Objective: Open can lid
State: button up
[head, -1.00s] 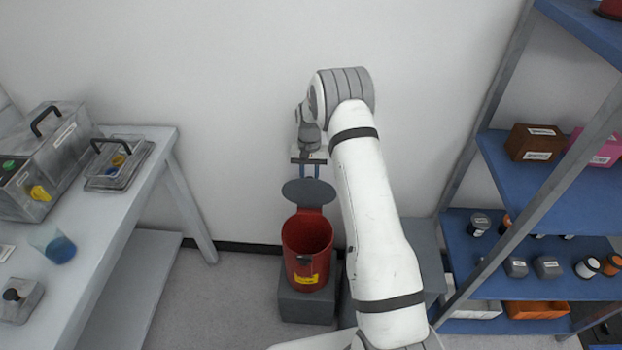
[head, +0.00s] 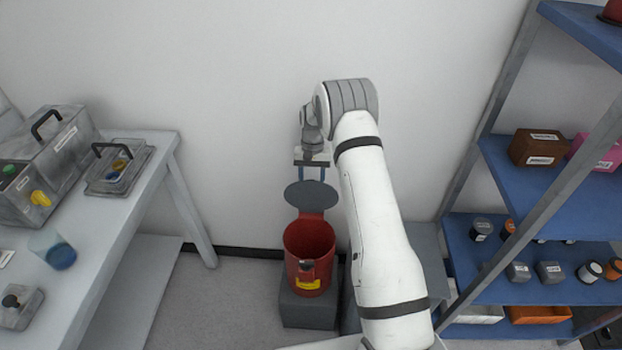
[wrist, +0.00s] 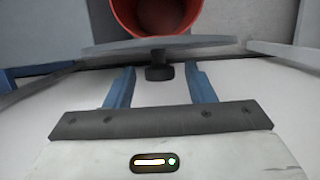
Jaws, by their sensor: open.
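The red can (head: 309,254) stands upright on a dark grey block, with a yellow label on its front. Its grey round lid (head: 311,195) stands raised at the back of the can, and the can's mouth is uncovered. My gripper (head: 312,174) is just above and behind the lid, pointing down. In the wrist view, my gripper (wrist: 160,76) has its two blue fingers apart with nothing held. The lid (wrist: 190,43) shows edge-on there, with a small dark knob (wrist: 159,72) between the fingertips. The red can (wrist: 155,15) is beyond it.
A grey bench (head: 122,218) at left carries a metal case (head: 50,160), a handled plate (head: 118,170) and a beaker of blue liquid (head: 60,254). A blue shelf rack (head: 500,180) with boxes and small jars stands at right. The wall is close behind the can.

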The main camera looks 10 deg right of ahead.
jog(key=v, duration=0.7)
jog(key=shift+r+b, duration=0.35)
jog(key=shift+b, duration=0.1)
jog(key=s+r+n+t, duration=0.1)
jog(key=s+r+t, duration=0.2)
jog(key=s+r, duration=1.4)
jog(key=s+r+n+t, duration=0.1)
jog(key=s+r, duration=0.1)
jog(key=s, duration=0.8)
jog(key=s+d+r+t, duration=0.1)
jog(key=s, duration=1)
jog(key=shift+s+d+r+n+h, duration=0.25)
jog(key=shift+s+r+n+h, duration=0.05)
jog(key=shift+s+r+n, duration=0.1)
jog(key=shift+w, duration=0.1)
